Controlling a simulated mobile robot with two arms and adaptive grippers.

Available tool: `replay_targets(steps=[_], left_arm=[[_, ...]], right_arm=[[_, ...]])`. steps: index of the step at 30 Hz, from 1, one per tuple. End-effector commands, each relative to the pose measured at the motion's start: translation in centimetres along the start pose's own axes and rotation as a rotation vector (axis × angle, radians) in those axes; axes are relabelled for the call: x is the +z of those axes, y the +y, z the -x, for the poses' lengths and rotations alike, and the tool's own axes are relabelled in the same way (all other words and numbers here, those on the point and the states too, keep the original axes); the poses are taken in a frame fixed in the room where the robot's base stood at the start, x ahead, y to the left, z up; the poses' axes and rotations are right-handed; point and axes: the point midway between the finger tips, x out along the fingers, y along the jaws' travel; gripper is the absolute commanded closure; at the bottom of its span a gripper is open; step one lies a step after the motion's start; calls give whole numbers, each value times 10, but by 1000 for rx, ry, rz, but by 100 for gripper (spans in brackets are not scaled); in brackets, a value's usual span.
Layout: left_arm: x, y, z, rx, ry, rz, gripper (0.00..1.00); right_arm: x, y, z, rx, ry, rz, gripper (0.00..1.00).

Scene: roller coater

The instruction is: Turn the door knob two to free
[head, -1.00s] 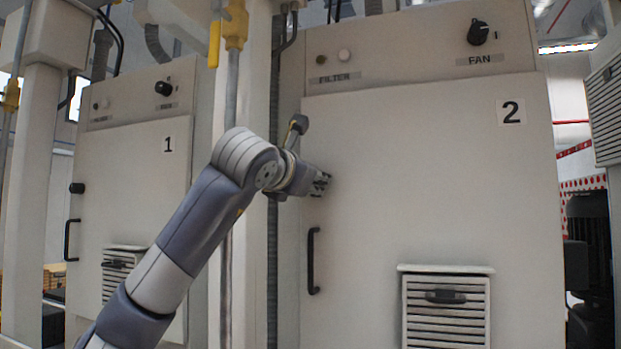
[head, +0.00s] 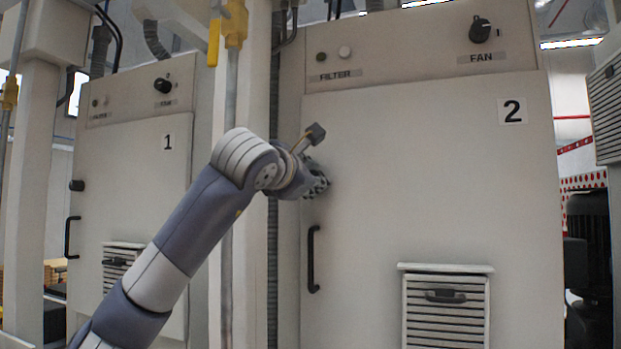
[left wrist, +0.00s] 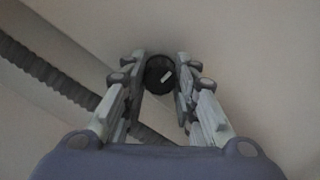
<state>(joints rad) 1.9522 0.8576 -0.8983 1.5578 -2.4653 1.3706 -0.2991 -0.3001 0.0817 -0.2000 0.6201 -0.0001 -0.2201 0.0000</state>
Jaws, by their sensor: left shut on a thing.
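Door two (head: 420,180) is the large beige cabinet door with the "2" label, and it looks closed. In the head view the knob is hidden behind my left gripper (head: 318,184). My left gripper is at the door's left edge, above the black handle, and its fingers (left wrist: 160,82) are shut around the knob from both sides. My right gripper is in neither view.
A black vertical handle (head: 313,259) sits below my gripper. A louvred vent (head: 445,310) projects from the lower door. A fan switch (head: 480,30) is on the panel above. Cabinet 1 (head: 135,200) and a post with a grey conduit (head: 272,260) stand to the left.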

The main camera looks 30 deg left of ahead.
Motion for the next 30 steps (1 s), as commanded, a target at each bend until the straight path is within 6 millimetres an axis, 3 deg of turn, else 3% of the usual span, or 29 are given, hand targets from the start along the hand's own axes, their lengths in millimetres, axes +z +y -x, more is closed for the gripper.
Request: replay_targets(steps=[6,7,9,10,22,26,30], left_arm=[[1,1,0,2,-2,-2,97],[1,1,0,2,-2,-2,71],[1,1,0,2,-2,-1,55],[1,1,0,2,-2,-1,52],[1,0,4,1,-2,0,52],[1,1,20,3,-4,0,52],[1,1,48,3,-5,-1,52]], right_arm=[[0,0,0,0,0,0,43],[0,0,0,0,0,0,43],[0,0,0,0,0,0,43],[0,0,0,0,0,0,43],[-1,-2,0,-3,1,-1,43],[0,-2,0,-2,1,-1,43],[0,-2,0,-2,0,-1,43]])
